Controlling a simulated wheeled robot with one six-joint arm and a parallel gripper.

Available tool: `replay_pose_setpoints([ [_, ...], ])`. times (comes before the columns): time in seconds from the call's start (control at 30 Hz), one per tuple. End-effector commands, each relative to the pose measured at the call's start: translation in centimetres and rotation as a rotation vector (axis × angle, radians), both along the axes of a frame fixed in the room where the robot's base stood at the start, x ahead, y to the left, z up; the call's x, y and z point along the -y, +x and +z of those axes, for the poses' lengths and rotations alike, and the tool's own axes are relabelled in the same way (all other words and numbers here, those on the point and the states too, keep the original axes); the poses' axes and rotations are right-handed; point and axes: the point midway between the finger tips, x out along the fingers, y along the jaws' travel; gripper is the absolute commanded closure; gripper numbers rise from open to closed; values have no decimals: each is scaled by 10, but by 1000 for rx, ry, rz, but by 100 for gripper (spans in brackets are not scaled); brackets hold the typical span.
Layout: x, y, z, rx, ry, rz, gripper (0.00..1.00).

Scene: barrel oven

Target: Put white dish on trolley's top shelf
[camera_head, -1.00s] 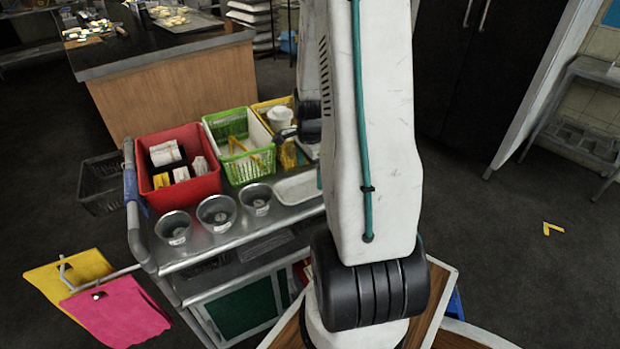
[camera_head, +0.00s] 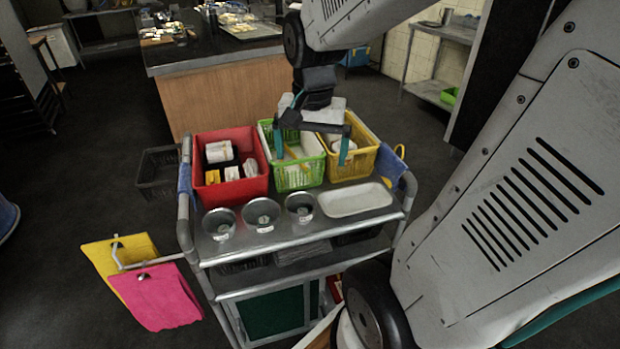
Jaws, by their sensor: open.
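The white dish (camera_head: 355,200), a shallow oblong one, lies on the front right of the trolley's metal top shelf (camera_head: 235,246), right of several metal bowls. My gripper (camera_head: 310,155) is above the green basket and the yellow basket at the back of the shelf. Its two teal fingers are spread wide and point down, with nothing held between them. The gripper is apart from the dish, behind it and a little to its left. The gripper hides parts of both baskets.
A red bin (camera_head: 230,165), a green basket (camera_head: 294,176) and a yellow basket (camera_head: 355,162) stand along the shelf's back. Metal bowls (camera_head: 262,215) line the front. Pink (camera_head: 157,298) and yellow cloths hang at the left. A wooden counter (camera_head: 225,100) stands behind.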

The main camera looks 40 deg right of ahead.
Motion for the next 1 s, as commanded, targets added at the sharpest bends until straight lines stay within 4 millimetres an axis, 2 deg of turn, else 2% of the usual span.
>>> replay_pose_setpoints([
  [0.03,-23,-12,13,16,-11,133,0],
  [0.1,-48,-32,24,22,-22,318,0],
  [0.2,-75,-60,35,31,-37,551,0],
  [0.3,-92,-83,40,36,-48,727,0],
  [0.5,-104,-104,42,40,-59,893,0],
  [0.73,-104,-105,42,40,-60,903,0],
  [0.77,-104,-105,42,40,-60,902,6],
  [0.97,-104,-105,43,40,-60,901,61],
  [1.0,-104,-105,43,40,-60,900,64],
])
